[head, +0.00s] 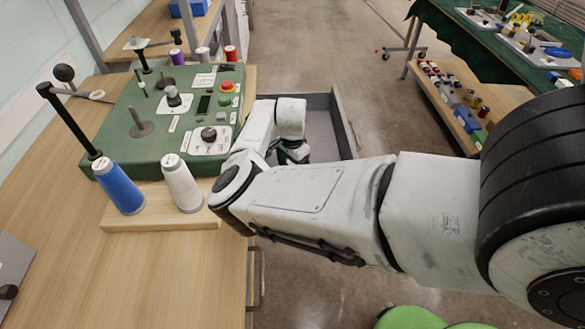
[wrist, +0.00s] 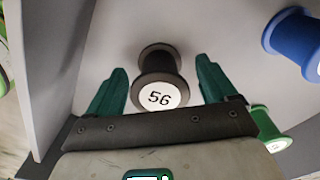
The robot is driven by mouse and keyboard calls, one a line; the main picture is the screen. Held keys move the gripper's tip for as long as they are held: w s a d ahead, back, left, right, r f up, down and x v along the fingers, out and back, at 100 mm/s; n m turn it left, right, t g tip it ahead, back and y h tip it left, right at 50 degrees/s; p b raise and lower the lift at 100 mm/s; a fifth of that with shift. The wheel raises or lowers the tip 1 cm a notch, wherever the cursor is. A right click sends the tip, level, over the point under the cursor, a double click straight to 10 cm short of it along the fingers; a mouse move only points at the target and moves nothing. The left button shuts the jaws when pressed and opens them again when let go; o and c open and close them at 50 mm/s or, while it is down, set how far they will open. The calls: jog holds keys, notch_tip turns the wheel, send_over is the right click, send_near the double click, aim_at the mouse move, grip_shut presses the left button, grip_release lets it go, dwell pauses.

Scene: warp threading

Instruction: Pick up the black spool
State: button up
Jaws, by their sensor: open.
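The black spool (wrist: 157,60) lies in the wrist view with its white end label, marked 56, facing the camera. It is between the two green fingers of my gripper (wrist: 161,68), with a visible gap on each side. My gripper is open and holds nothing. In the head view my gripper (head: 294,154) reaches down into an open grey drawer (head: 347,132) at the bench's right side. My arm hides much of the drawer, and the black spool does not show there.
In the wrist view a blue spool (wrist: 295,38) lies to the right and a green spool (wrist: 268,128) at lower right. The drawer wall (wrist: 50,60) rises on the left. On the bench stand a green machine (head: 118,118), a blue cone (head: 120,188) and a white cone (head: 181,184).

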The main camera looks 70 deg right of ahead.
jog(key=shift+c, duration=0.2)
jog(key=c, duration=1.1)
jog(key=shift+r, duration=0.15)
